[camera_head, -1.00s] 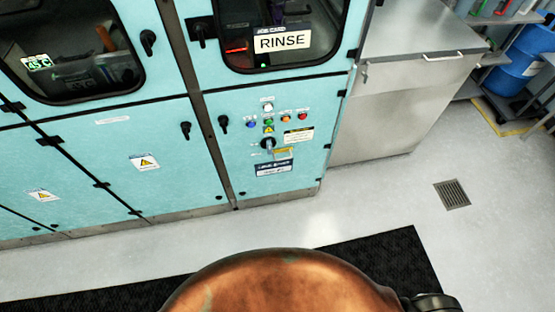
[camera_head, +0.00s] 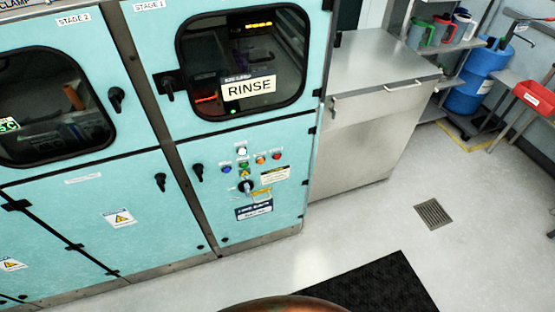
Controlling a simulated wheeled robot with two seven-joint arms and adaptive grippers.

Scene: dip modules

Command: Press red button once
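The red button (camera_head: 277,156) is a small round button at the right end of a cluster on the lower door of the teal rinse machine (camera_head: 190,200). Beside it are an orange button (camera_head: 260,160), a white one (camera_head: 241,151), a green one (camera_head: 243,168) and a blue one (camera_head: 227,170). A black rotary switch (camera_head: 245,186) sits below them. Neither of my grippers is in view, and nothing touches the panel.
A steel cabinet (camera_head: 365,150) stands right of the machine. A dark mat (camera_head: 375,290) lies on the floor in front. A floor drain (camera_head: 433,214), a blue drum (camera_head: 480,75) and a red bin (camera_head: 535,97) are at the right. The floor before the panel looks clear.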

